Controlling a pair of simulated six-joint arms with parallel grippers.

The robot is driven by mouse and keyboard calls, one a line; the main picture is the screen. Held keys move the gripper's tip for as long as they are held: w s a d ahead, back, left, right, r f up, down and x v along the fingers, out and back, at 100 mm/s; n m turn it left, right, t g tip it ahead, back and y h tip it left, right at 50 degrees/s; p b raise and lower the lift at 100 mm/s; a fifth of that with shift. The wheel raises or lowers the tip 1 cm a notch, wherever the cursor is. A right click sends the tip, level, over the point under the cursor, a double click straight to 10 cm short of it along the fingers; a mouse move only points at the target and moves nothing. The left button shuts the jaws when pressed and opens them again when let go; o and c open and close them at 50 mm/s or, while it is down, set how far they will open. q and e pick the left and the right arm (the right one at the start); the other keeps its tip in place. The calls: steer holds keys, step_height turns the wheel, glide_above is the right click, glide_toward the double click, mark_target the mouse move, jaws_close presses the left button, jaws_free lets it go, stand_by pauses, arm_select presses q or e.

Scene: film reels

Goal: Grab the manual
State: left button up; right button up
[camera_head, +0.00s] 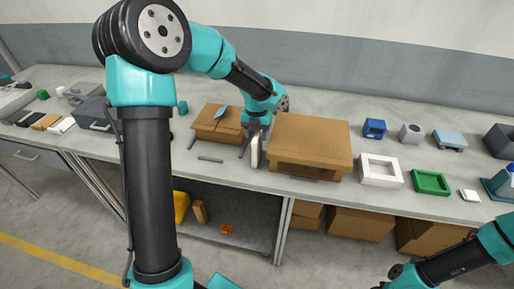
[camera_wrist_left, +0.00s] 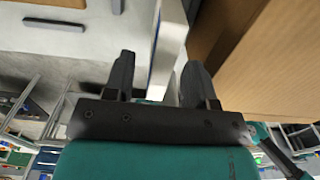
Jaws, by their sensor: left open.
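The manual, a thin white upright booklet (camera_head: 255,152), stands near the front of the bench against the left side of a brown cardboard box (camera_head: 312,140). In the left wrist view the manual (camera_wrist_left: 171,38) shows as a pale slab with a blue edge. My left gripper (camera_head: 256,136) is above it, pointing down. In the left wrist view the left gripper (camera_wrist_left: 160,64) is open, with the manual's edge between its two dark fingers. I cannot tell whether either finger touches it.
A smaller brown box (camera_head: 218,122) and a grey bar (camera_head: 210,159) lie to the left. A white square frame (camera_head: 380,171), a green tray (camera_head: 431,182) and a blue device (camera_head: 374,128) stand to the right. The large box is close beside the gripper.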

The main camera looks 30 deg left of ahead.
arm_select(q)
step_height(320, 180, down, 3)
steer(key=shift+w+f, duration=0.1)
steer(key=shift+f, duration=0.05)
stand_by(0.4)
jaws_close()
